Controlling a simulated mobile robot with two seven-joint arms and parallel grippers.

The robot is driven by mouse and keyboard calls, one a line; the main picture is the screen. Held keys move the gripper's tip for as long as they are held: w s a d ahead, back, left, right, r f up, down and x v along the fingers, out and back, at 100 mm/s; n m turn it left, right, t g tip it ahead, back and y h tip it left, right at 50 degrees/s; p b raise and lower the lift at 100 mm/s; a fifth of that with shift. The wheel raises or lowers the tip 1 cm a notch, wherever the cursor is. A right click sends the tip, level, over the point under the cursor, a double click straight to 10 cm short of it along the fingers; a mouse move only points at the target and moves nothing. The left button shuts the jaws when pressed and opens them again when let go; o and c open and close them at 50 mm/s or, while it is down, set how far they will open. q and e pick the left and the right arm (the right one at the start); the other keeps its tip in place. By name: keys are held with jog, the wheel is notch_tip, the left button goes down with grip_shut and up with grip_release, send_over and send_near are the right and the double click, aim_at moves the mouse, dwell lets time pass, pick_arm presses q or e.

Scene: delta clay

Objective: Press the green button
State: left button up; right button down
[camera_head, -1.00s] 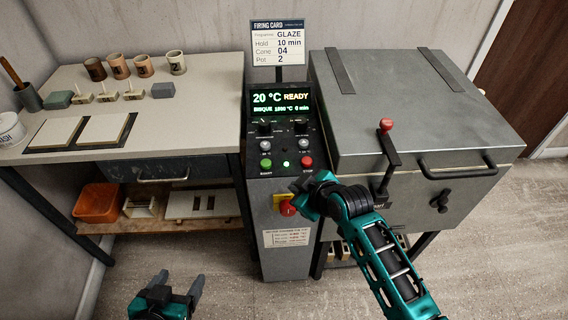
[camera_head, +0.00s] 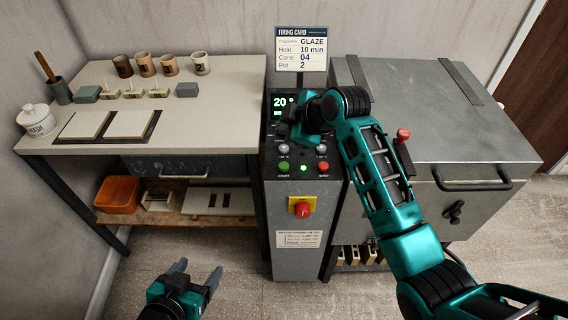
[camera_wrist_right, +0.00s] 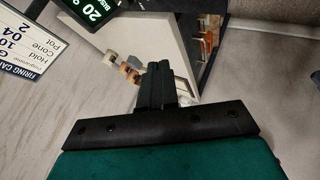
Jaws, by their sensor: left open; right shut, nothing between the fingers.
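My left gripper (camera_head: 197,280) is open and empty, low in front of the shelf.
A red knob on a yellow plate (camera_head: 302,209) sits below the buttons. The firing card (camera_head: 302,50) stands above the panel. A grey kiln (camera_head: 430,115) with a red-tipped lever (camera_head: 403,135) is at right. A worktable (camera_head: 215,130) with cups and tiles is at left.

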aim_at(286, 167)
jog(key=shift+f, duration=0.1)
notch_tip(286, 167, down, 4)
jog(key=shift+r, duration=0.2)
notch_tip(286, 167, down, 3)
jog(key=b, duration=0.2)
jog(key=shift+r+b, duration=0.1)
jog(key=shift+b, duration=0.25)
jog(key=shift+f+b, duration=0.4)
jog(key=shift+f, duration=0.75)
dwell(0.6)
